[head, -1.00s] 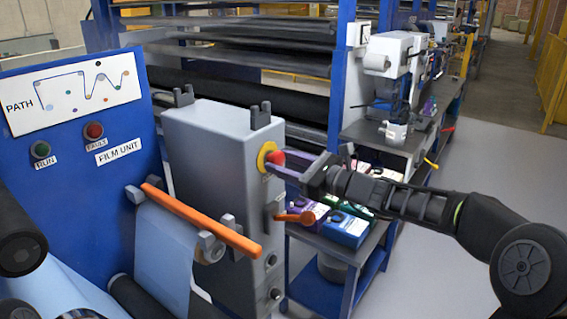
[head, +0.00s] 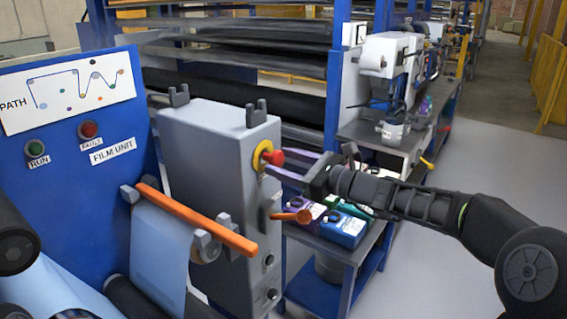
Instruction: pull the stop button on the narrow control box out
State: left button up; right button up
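The narrow control box (head: 205,165) is grey and upright beside the blue panel. Its stop button (head: 275,157) is a red knob in a yellow ring (head: 262,157), high on the side facing right. The red knob stands clear of the ring. My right gripper (head: 284,163) reaches in from the right at button height. Its fingers are spread, one above and one below, with their tips close to the knob. I cannot tell whether either finger touches it. My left gripper is not in view.
An orange bar (head: 195,220) crosses the film in front of the box. The blue panel (head: 75,190) carries green and red buttons.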

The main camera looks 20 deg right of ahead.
jog(key=shift+o, duration=0.6)
jog(key=shift+w+a, duration=0.1)
jog(key=shift+s+d+f, duration=0.1)
jog(key=shift+s+d, duration=0.3)
jog(key=b+v, duration=0.2)
jog(key=v, duration=0.4)
jog(key=shift+s+d, duration=0.15)
jog(key=shift+s, duration=0.2)
